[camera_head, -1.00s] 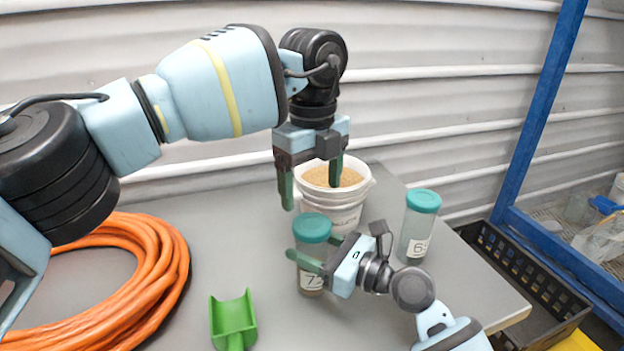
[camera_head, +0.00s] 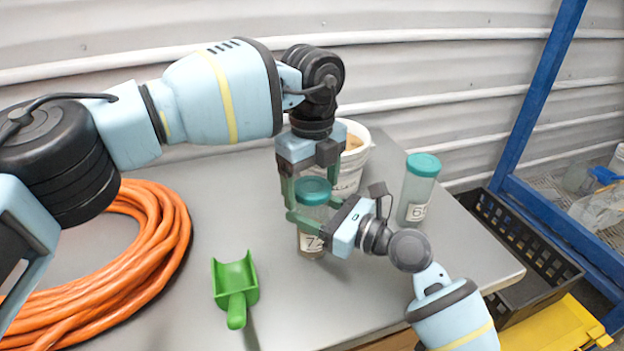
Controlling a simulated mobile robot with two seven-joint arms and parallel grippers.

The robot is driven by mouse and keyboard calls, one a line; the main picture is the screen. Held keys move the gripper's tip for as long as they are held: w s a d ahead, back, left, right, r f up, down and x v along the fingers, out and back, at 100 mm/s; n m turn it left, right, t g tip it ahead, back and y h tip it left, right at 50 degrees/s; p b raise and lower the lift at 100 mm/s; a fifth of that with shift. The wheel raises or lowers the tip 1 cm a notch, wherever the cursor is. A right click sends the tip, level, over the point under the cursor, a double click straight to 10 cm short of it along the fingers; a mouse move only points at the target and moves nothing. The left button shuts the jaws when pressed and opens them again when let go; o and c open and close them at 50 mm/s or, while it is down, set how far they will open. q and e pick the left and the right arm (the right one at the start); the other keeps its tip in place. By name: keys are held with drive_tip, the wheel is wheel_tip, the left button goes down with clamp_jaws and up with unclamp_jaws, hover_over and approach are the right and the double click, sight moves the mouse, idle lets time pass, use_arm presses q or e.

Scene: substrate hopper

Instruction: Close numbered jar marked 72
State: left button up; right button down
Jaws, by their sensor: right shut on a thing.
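The jar marked 72 (camera_head: 311,243) stands upright on the table, a clear jar with a teal lid (camera_head: 313,190) on top. The label's digits are partly covered by my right gripper. My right gripper (camera_head: 309,222) comes in from the right and is shut on the jar's body below the lid. My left gripper (camera_head: 311,185) points down from above, its green fingers open on either side of the lid. I cannot tell whether the fingers touch the lid, or how tightly it sits.
A second teal-lidded jar (camera_head: 418,190) stands to the right, its label partly hidden. A white tub (camera_head: 350,170) of tan grains is behind my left gripper. A green scoop (camera_head: 236,285) and a coiled orange hose (camera_head: 165,240) lie left. A black crate (camera_head: 530,265) is beyond the table's right edge.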

use_arm(q)
drive_tip(key=c, duration=0.9)
drive_tip(key=m, duration=0.3)
drive_tip(key=shift+c, duration=0.2)
drive_tip(key=m, duration=0.9)
drive_tip(key=shift+m, duration=0.4)
drive_tip(key=m, duration=0.7)
drive_tip(key=shift+m, duration=0.4)
drive_tip(key=m, duration=0.4)
drive_tip(key=shift+m, duration=0.4)
drive_tip(key=m, duration=0.4)
drive_tip(key=shift+f+m, duration=0.1)
drive_tip(key=shift+m, duration=0.2)
drive_tip(key=m, duration=0.4)
drive_tip(key=o, duration=1.2)
wheel_tip(320, 180, up, 12)
drive_tip(key=shift+r, duration=0.1)
